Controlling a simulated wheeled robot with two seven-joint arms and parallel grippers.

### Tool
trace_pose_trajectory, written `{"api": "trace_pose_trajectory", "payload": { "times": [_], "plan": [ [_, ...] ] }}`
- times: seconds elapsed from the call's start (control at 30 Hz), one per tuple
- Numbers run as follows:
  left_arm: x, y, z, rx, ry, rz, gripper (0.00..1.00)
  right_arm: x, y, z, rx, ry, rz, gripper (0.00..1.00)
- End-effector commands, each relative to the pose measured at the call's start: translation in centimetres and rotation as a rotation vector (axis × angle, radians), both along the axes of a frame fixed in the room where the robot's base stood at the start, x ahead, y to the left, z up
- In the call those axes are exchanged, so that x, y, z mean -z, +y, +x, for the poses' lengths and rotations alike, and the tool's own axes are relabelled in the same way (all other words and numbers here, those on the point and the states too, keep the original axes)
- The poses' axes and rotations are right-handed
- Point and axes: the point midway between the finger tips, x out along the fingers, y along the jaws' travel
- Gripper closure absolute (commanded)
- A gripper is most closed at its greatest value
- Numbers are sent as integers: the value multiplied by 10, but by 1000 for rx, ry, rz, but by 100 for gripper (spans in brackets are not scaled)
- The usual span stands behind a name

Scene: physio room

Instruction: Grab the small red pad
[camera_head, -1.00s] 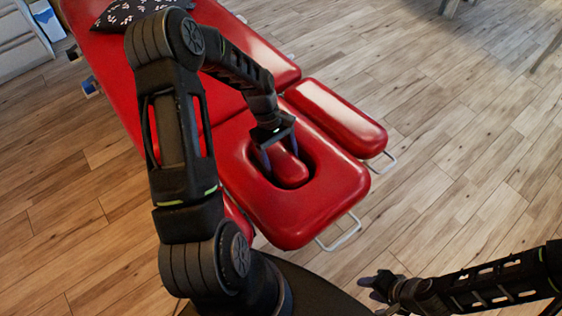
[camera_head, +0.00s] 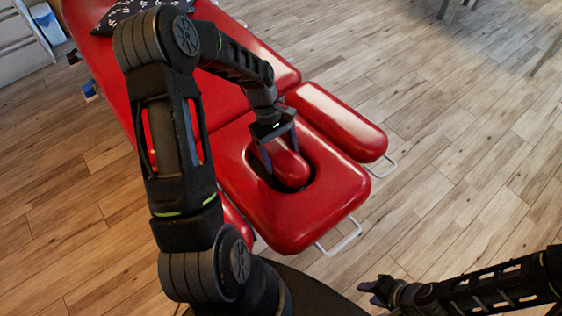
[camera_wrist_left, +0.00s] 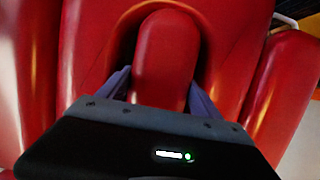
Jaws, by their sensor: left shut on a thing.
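The small red pad (camera_head: 292,170) is a rounded red block at the oval opening of the red headrest section (camera_head: 300,229). My left gripper (camera_head: 281,156) is shut on it from above, one finger on each side. In the left wrist view the pad (camera_wrist_left: 165,65) stands between the two fingers (camera_wrist_left: 160,90), with the opening's rim around it. A dark gap shows beside the pad in the head view; whether its underside clears the opening is hidden. My right gripper (camera_head: 374,291) is at the lower right, away from the pad, small and dark.
The red treatment table (camera_head: 225,98) runs to the upper left, with a patterned dark pillow (camera_head: 110,17) on it. A red armrest pad (camera_head: 337,120) lies close beside the headrest. Metal loops (camera_head: 341,238) stick out at the edges. Open wooden floor (camera_head: 460,150) is on the right.

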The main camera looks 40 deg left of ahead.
Motion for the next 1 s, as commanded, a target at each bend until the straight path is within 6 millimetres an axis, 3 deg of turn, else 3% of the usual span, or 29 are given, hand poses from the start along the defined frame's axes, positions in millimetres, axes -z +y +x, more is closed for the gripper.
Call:
{"api": "trace_pose_trajectory", "payload": {
  "times": [0.2,0.33,1.0],
  "plan": [
    [-43,1,1,-1,-4,2,73,6,0,0,0,0,0,64],
    [-59,0,0,-1,-1,2,73,7,0,0,0,-1,0,64],
    [-64,0,0,-1,0,0,73,7,0,0,0,-1,0,64]
  ]
}}
